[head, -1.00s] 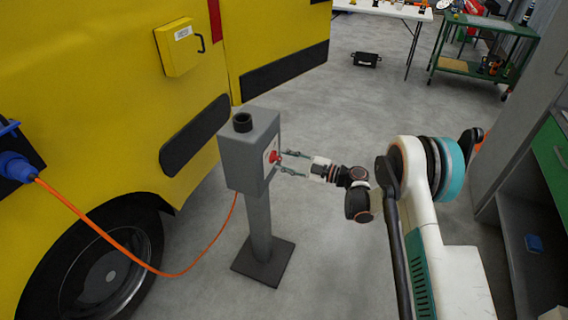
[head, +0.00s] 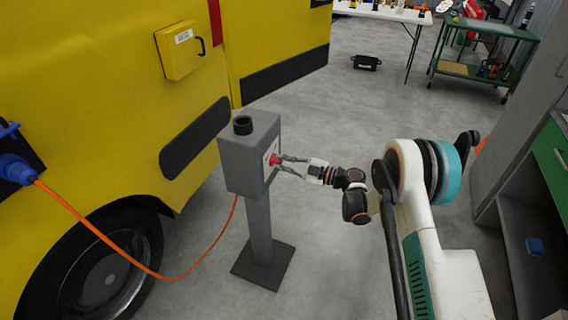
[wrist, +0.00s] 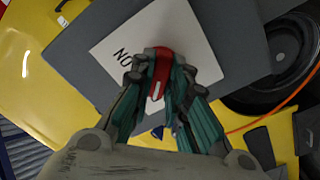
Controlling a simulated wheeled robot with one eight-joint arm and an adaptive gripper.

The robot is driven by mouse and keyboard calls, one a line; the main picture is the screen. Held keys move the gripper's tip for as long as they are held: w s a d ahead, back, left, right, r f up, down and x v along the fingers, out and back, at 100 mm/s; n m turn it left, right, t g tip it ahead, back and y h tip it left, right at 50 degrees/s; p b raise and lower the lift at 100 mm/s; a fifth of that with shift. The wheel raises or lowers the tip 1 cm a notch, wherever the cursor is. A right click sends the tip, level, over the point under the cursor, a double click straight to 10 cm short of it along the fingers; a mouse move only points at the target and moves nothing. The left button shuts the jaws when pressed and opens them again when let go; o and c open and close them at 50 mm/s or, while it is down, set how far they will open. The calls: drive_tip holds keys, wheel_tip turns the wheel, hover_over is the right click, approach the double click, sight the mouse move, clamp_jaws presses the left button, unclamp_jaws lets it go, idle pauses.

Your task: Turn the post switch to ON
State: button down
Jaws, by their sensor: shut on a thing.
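The grey post (head: 250,155) stands upright on a dark square base, with a white switch plate on its right face. The red switch knob (head: 274,160) sits on that plate. My gripper (head: 281,162) is shut on the knob, coming from the right. In the wrist view the red knob (wrist: 159,72) has a white mark and lies between the fingertips (wrist: 158,80). The white plate (wrist: 120,45) shows the tilted letters "ON" at its left. Part of the plate is hidden by the fingers.
A yellow vehicle (head: 100,100) stands close on the left. An orange cable (head: 120,245) runs from a blue plug (head: 18,168) to the post. A green cart (head: 485,60) and a grey cabinet with a green drawer (head: 552,150) are at right.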

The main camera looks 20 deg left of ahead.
drive_tip(key=m, duration=0.8)
drive_tip(key=shift+m, duration=0.3)
drive_tip(key=m, duration=0.4)
drive_tip(key=shift+m, duration=2.5)
drive_tip(key=c, duration=1.6)
unclamp_jaws()
drive_tip(key=shift+o, duration=0.2)
